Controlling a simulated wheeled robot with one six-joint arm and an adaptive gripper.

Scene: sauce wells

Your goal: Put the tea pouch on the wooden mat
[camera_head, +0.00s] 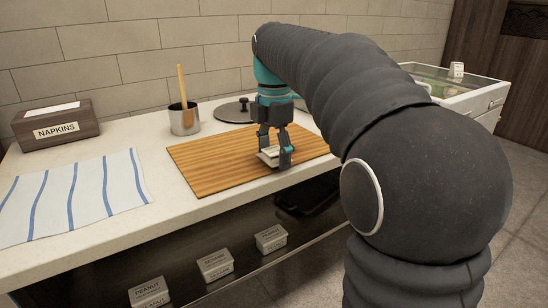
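The wooden mat (215,165) lies flat on the pale counter, in the middle of the view. My gripper (275,155) points down over the right part of the mat. Its fingers are closed about a small pale pouch with a darker edge, which looks like the tea pouch (267,156). The pouch is at or just above the mat's surface; I cannot tell whether it touches. The near finger hides part of the pouch.
A napkin box (55,129), a striped cloth (75,195) and a metal cup (185,120) with a wooden stick stand or lie to the left. A dark round lid (232,112) lies behind the mat. Labelled tubs (215,264) sit on the shelf below. An open drawer (470,101) is at right.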

